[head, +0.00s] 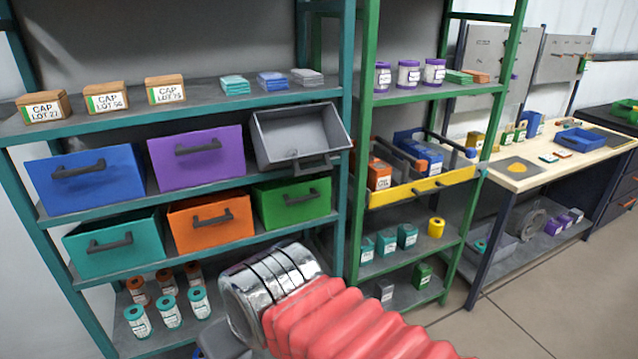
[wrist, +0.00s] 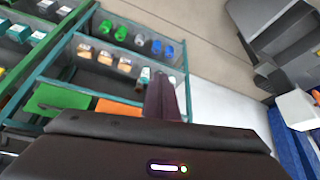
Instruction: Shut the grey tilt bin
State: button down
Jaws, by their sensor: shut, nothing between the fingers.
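The grey tilt bin (head: 296,140) is at the right end of the upper bin row on the teal shelf in the head view. It is tipped forward and open, its empty inside showing and its dark handle at the lower front edge. My gripper (wrist: 164,84) shows in the wrist view as two dark fingers shut together with nothing between them. In the head view my red-sleeved arm reaches in low, below and apart from the grey bin; the fingers are hidden there. I cannot make out the grey bin in the wrist view.
Closed purple (head: 197,158) and blue (head: 87,179) bins stand left of it. Green (head: 292,202), orange (head: 210,222) and teal (head: 115,243) bins are below. Boxes and stacks line the shelf above. A green rack (head: 366,130) stands close on the right, with a workbench (head: 520,178) beyond.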

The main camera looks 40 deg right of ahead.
jog(key=w+a+f+m+g+y, duration=0.2)
jog(key=a+f+m+y, duration=0.4)
jog(key=m, duration=0.3)
jog(key=w+d+r+m+t+y, duration=0.5)
jog(key=w+d+m+t, duration=0.1)
jog(key=w+m, duration=0.45)
jog(key=w+d+r+m+t+h, duration=0.1)
jog(key=w+d+m+t+h, duration=0.1)
jog(key=d+m+t, duration=0.35)
jog(key=w+d+r+m+t+h, duration=0.1)
jog(key=w+d+m+t+h, duration=0.15)
jog(key=d, duration=0.65)
jog(key=s+d+f+m+t+h, duration=0.1)
jog(key=s+d+m+h, duration=0.1)
jog(key=d+m+h, duration=0.4)
jog(key=s+d+f+m+h, duration=0.1)
jog(key=s+d+m+h, duration=0.2)
jog(key=d, duration=1)
jog(key=m+h, duration=0.3)
jog(key=shift+s+d+f+t, duration=0.2)
jog(key=shift+d+f+t, duration=0.15)
jog(key=shift+t, duration=0.05)
